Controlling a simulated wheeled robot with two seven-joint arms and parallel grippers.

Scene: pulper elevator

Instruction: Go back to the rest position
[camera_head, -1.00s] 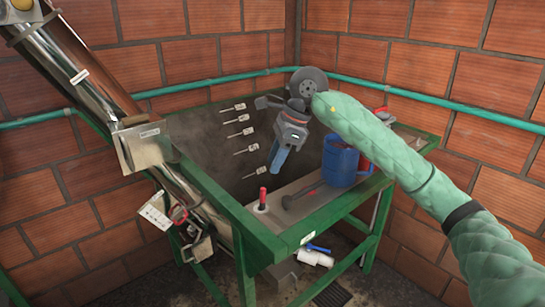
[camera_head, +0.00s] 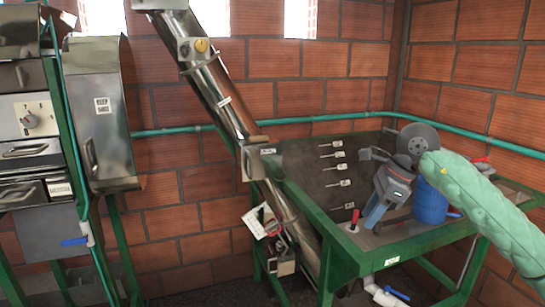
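My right arm, in a green padded sleeve, comes in from the right edge. The gripper overlaps the left side of a blue mug (camera_head: 430,203) on the bench; contact is not clear. My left arm and gripper are not in view.
A red-topped peg (camera_head: 354,221) stands on the bench. Steel control cabinets (camera_head: 100,115) stand at left. A teal pipe (camera_head: 340,117) runs along the brick walls. A blue-handled valve (camera_head: 385,293) sits below the bench.

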